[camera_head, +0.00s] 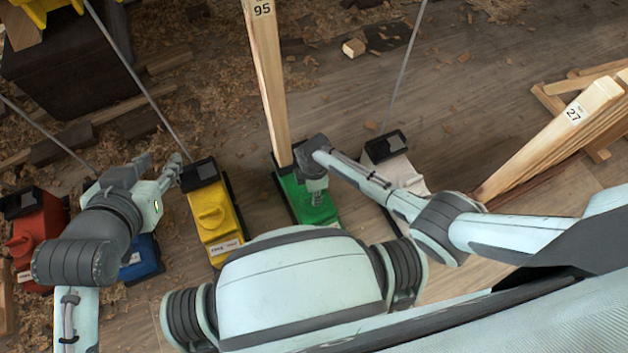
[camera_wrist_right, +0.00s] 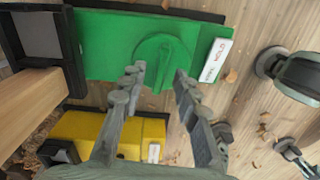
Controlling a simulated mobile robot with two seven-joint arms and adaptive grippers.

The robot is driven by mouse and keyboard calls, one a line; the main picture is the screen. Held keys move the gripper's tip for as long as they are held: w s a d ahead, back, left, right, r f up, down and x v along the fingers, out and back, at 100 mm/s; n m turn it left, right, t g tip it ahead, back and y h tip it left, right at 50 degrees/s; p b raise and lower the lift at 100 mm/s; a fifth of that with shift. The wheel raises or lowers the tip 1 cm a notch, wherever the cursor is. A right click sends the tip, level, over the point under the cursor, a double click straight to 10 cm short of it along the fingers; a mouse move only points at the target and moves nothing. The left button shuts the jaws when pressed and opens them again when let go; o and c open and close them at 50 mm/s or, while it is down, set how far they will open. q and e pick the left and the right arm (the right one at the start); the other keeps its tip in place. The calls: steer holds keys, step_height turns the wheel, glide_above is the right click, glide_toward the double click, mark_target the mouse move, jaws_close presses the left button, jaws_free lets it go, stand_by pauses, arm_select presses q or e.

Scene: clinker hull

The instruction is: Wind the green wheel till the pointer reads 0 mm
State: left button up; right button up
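The green box (camera_head: 290,198) stands on the floor below my right arm, and its wheel is largely hidden in the head view. In the right wrist view the green wheel (camera_wrist_right: 150,52) is a round disc with a raised grip bar. My right gripper (camera_wrist_right: 158,76) is open, with one fingertip on each side of the bar; I cannot tell if they touch it. In the head view my right gripper (camera_head: 316,192) points down over the box. My left gripper (camera_head: 160,168) is open and empty, left of the yellow box. No pointer or mm scale is readable.
A yellow box (camera_head: 215,225), blue box (camera_head: 145,262), red box (camera_head: 38,225) and white box (camera_head: 400,172) flank the green one. A wooden post (camera_head: 266,90) tagged 95 rises behind it. Planks tagged 27 (camera_head: 550,140) lean at right. Shavings litter the floor.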

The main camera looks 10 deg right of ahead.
step_height(320, 180, up, 10)
steer(key=shift+r, duration=0.2)
stand_by(0.3)
